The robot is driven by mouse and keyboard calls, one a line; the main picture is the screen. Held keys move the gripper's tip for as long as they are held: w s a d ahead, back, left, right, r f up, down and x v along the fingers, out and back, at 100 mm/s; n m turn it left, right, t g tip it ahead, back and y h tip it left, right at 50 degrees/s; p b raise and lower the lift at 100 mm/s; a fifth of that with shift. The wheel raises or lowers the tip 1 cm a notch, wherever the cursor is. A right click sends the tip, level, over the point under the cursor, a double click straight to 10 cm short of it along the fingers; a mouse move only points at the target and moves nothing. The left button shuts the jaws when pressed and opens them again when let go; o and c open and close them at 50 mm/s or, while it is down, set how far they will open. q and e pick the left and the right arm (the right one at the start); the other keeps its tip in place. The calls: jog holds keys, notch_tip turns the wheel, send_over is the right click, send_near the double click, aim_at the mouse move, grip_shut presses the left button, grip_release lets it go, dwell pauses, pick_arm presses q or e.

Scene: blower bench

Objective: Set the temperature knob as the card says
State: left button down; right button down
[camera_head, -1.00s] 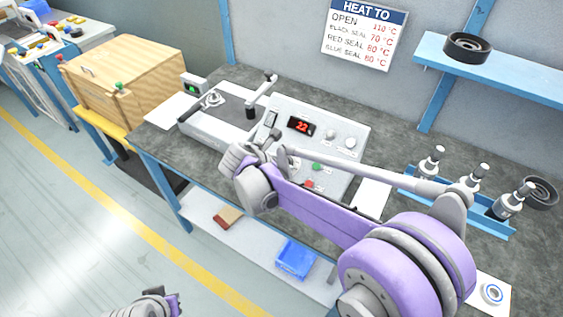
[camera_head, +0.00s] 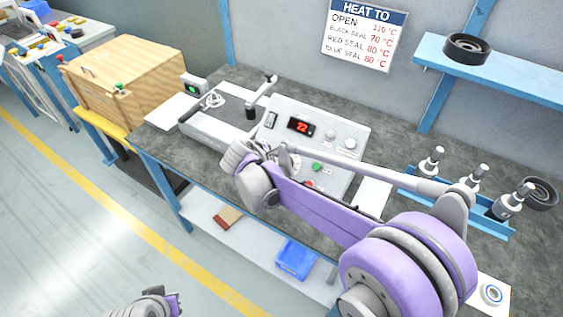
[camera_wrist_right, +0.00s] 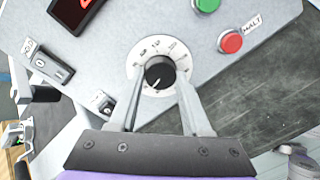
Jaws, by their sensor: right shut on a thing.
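The temperature knob (camera_wrist_right: 160,67), black on a white marked dial (camera_wrist_right: 136,67), sits on the control panel in the right wrist view. My right gripper (camera_wrist_right: 161,80) is shut on it, one finger on each side. The knob's white line points toward the lower left. In the head view my right arm hides the knob. The red display (camera_head: 301,126) on the panel (camera_head: 335,122) reads about 22. My left gripper (camera_head: 172,303) is at the bottom edge, jaws unclear.
Green (camera_wrist_right: 206,4) and red (camera_wrist_right: 231,42) buttons are near the knob, with a rocker switch (camera_wrist_right: 52,66) at the left. A blue rack (camera_head: 480,217) of several bottle-like tools stands at the right of the bench. A black ring (camera_head: 467,47) lies on the shelf.

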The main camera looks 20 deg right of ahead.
dwell(0.3)
jog(key=shift+c, duration=1.8)
grip_release()
jog(key=v, duration=1.1)
jog(key=shift+f, duration=0.15)
jog(key=s+d+f+m+y+p, duration=0.2)
jog(key=s+d+m+y, duration=0.1)
jog(key=s+m, duration=0.5)
jog(key=s+d+f+m+y+p, duration=0.2)
jog(key=s+d+m, duration=0.3)
jog(key=s+m, duration=0.4)
jog(key=s+y+p, duration=0.1)
jog(key=s, duration=0.4)
jog(key=shift+s+y, duration=0.3)
jog(key=shift+s, duration=0.05)
